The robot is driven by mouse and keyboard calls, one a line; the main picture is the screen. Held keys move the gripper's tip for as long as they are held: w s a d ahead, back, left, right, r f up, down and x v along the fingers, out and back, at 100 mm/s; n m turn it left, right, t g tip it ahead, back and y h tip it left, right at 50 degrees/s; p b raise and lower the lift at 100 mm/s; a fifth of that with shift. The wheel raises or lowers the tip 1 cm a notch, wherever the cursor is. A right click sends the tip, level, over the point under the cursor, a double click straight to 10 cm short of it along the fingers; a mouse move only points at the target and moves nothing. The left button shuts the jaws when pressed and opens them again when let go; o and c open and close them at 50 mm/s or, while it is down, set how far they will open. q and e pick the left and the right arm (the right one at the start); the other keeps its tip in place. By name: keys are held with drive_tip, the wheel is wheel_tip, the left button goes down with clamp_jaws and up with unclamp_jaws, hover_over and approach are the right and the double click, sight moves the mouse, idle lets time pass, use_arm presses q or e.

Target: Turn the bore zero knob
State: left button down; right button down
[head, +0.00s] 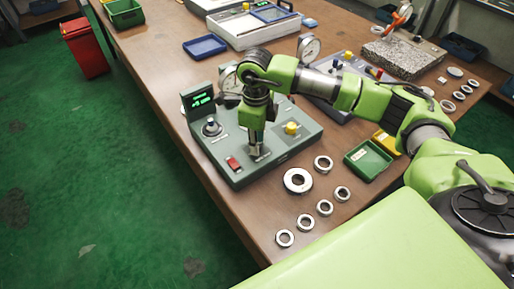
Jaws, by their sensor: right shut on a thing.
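A grey-green gauge box (222,172) stands on the wooden bench with a lit green display (202,100). Its top carries a dark-capped round knob (211,127) at the left, a yellow knob (291,128) at the right and a red switch (233,163) at the front. My right gripper (256,151) points down at the middle front of this panel. It is shut on a small knob there, mostly hidden by the fingers. The panel lettering is too small to read, so I cannot confirm which knob is bore zero. My left gripper is not in view.
Several metal rings, one a larger ring (298,181), lie right of the box. A green tray (368,161) and a yellow bin (386,142) stand near my right forearm. A blue tray (205,46) lies behind. Dial gauges stand near my arm.

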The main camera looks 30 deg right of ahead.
drive_tip(key=shift+n+b, duration=1.05)
drive_tip(key=shift+n, duration=0.35)
drive_tip(key=c, duration=1.8)
unclamp_jaws()
drive_tip(key=r, duration=1.2)
drive_tip(key=shift+s+a, duration=0.1)
drive_tip(key=shift+s, duration=0.1)
